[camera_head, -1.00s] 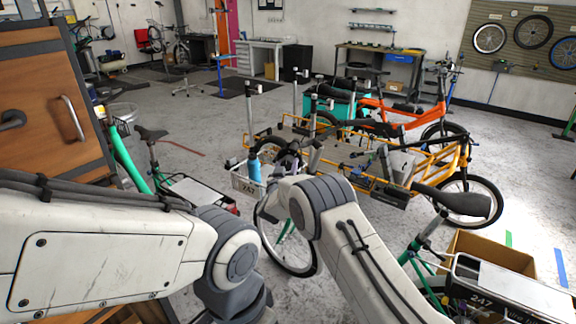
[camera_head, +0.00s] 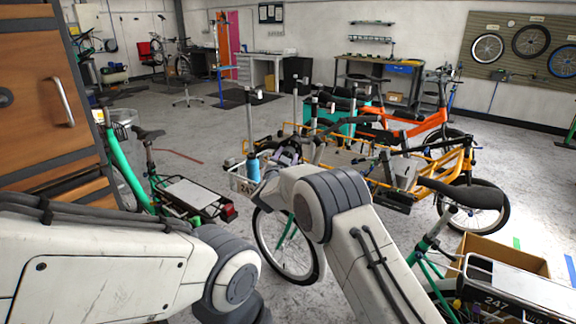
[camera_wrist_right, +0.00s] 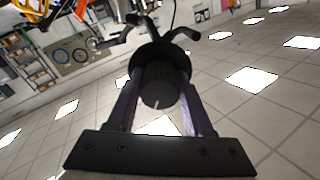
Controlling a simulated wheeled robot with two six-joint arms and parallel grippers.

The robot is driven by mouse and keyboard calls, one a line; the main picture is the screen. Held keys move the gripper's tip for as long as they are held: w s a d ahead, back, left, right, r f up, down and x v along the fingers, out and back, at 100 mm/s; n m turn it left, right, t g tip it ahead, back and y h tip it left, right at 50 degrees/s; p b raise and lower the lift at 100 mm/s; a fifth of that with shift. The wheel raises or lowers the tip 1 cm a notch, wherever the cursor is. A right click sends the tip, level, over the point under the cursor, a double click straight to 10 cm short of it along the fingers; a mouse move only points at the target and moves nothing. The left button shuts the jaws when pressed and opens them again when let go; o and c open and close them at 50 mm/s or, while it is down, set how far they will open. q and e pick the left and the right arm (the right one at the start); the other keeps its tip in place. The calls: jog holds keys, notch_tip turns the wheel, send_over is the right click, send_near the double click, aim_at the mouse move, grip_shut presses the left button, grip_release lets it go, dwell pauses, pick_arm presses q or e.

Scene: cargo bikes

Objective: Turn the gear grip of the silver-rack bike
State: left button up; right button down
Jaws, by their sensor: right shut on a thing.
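A blue bottle (camera_head: 253,168) stands at that rack. My right gripper (camera_head: 288,154) is at its handlebar, partly hidden by my own arm. In the right wrist view, the two purple-tinted fingers of my right gripper (camera_wrist_right: 158,102) are shut on the dark round gear grip (camera_wrist_right: 158,78), one on each side. My left gripper is out of frame; only its arm shows.
An orange and yellow cargo bike (camera_head: 440,160) stands close behind. Another green bike (camera_head: 125,170) is at the left beside a wooden cabinet (camera_head: 40,110). A cardboard box (camera_head: 505,255) lies at the right. The floor beyond at left is mostly clear.

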jog(key=shift+a+f+m+b, duration=0.1)
jog(key=shift+m+b, duration=0.6)
jog(key=shift+m, duration=0.2)
jog(key=shift+c, duration=1.4)
grip_release()
jog(key=b+v, duration=0.2)
jog(key=v, duration=0.8)
jog(key=shift+s, duration=0.3)
